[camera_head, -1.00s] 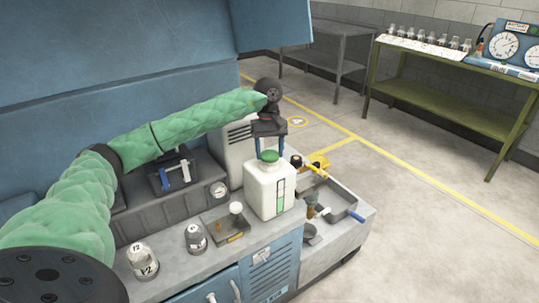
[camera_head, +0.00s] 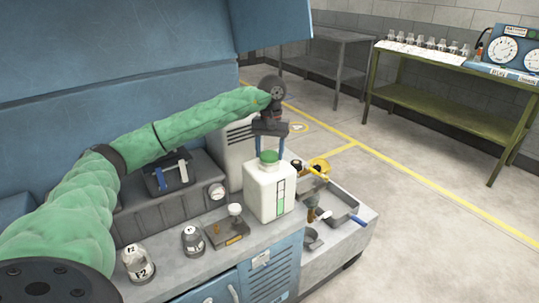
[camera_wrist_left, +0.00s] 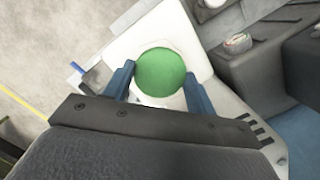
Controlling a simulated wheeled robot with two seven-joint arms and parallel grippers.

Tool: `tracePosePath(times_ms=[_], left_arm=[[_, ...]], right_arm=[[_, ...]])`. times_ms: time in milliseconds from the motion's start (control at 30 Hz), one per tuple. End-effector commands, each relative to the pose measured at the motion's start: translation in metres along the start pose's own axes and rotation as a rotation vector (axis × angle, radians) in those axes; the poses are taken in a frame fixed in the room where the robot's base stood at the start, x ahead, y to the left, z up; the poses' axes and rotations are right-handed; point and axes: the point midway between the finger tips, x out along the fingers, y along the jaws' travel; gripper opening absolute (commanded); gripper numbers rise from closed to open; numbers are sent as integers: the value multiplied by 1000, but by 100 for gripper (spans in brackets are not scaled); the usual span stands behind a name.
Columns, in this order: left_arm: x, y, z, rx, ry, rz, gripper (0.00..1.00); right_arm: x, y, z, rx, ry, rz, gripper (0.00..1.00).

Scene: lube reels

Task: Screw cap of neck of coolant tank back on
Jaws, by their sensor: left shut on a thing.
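The coolant tank (camera_head: 262,190) is a white box-shaped container with a green level strip on its front, standing upright on the bench. Its round green cap (camera_head: 268,157) sits on the neck at the top; the neck and thread are hidden under it. My left gripper (camera_head: 269,152) points down from above, with its blue fingers on either side of the cap. In the left wrist view, the green cap (camera_wrist_left: 161,72) lies between the two fingers (camera_wrist_left: 157,90), which are shut on it. The white tank top (camera_wrist_left: 128,28) shows around it. My right gripper is not in view.
A small tray (camera_head: 226,232) and two labelled jars (camera_head: 138,263) (camera_head: 193,241) stand left of the tank on the bench. An open grey tray (camera_head: 335,207) with tools is to the right. A green table (camera_head: 440,102) stands farther off across open floor.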

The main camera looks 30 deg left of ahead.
Motion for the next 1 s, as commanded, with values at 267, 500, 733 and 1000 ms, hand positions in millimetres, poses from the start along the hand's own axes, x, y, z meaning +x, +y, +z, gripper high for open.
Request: tracePosePath(times_ms=[267,500,733,1000], left_arm=[[1,1,0,176,1,-27,31],[0,0,0,194,0,-29,31],[2,1,0,236,2,-36,31],[3,1,0,451,2,-69,31]], right_arm=[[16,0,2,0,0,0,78],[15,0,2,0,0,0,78],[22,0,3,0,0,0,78],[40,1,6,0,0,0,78]])
